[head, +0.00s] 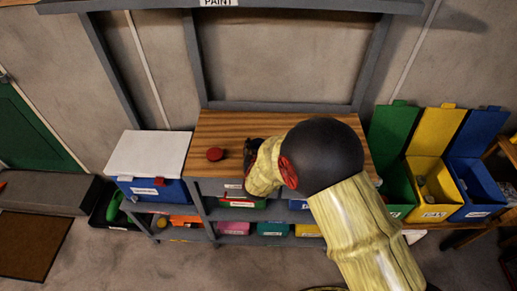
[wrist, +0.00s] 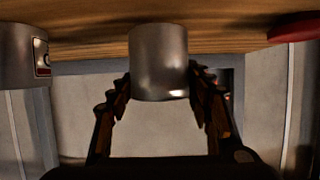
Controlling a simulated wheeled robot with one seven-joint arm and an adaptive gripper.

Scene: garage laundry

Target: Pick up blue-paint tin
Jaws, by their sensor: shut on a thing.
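A plain grey metal tin (wrist: 159,62) stands between the two fingers of my gripper (wrist: 160,84) in the wrist view. The fingers touch it on both sides and are shut on it. No label or paint colour shows on the visible side, so I cannot tell from it which paint it is. It overlaps the wooden bench top (wrist: 100,42); I cannot tell whether it still rests on it. In the head view my gripper (head: 250,152) is over the bench top (head: 228,127), and my arm hides the tin.
Another metal tin (wrist: 22,55) with a red-edged label is at the left of the wrist view. A red round object (head: 215,154) lies on the bench left of my gripper. A white-lidded blue box (head: 150,155) stands left; green, yellow (head: 432,185) and blue open bins stand right.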

